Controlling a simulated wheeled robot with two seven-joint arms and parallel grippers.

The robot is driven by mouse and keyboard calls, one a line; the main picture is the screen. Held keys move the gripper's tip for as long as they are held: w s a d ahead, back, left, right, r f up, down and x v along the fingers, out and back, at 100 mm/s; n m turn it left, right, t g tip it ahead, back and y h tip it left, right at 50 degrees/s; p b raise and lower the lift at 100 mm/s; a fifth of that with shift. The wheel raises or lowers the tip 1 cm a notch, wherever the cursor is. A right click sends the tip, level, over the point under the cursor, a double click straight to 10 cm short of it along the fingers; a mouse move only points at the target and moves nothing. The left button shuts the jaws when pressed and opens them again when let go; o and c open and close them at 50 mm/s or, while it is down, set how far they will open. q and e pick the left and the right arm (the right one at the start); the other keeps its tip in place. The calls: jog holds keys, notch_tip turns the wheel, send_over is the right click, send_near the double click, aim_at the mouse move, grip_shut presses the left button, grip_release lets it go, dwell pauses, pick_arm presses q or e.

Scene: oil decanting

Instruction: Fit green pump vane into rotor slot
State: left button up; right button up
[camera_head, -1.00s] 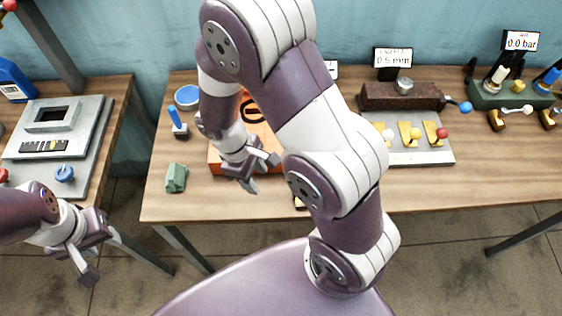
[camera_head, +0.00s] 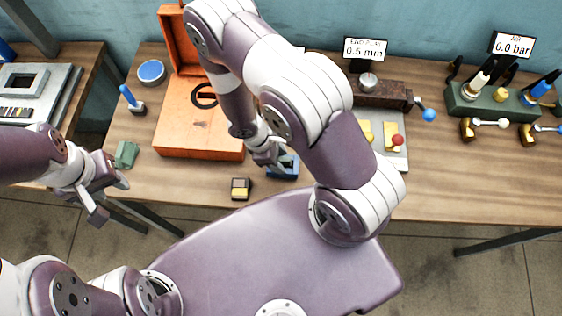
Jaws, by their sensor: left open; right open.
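A small green block (camera_head: 126,154) lies at the left front of the table; I cannot tell if it is the pump vane. I cannot make out a rotor slot. An orange case (camera_head: 200,120) with a raised lid and a black ring mark stands behind and right of the block. My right gripper (camera_head: 274,162) is open, just right of the case, over or beside a blue block (camera_head: 287,170) that it partly hides; contact cannot be told. My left gripper (camera_head: 110,199) is open and empty, in front of the table's left front edge, below the green block in the picture.
A black-and-yellow block (camera_head: 240,189) lies near the front edge. A blue-topped round tin (camera_head: 151,72) and a blue-handled tool (camera_head: 131,99) stand at the left. A plate with yellow levers (camera_head: 390,137), a gauge (camera_head: 365,50) and a green valve block (camera_head: 490,101) are right. The front right is clear.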

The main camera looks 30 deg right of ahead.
jog(key=shift+d, duration=0.5)
grip_shut()
jog(key=shift+a+r, duration=0.1)
jog(key=shift+a, duration=0.2)
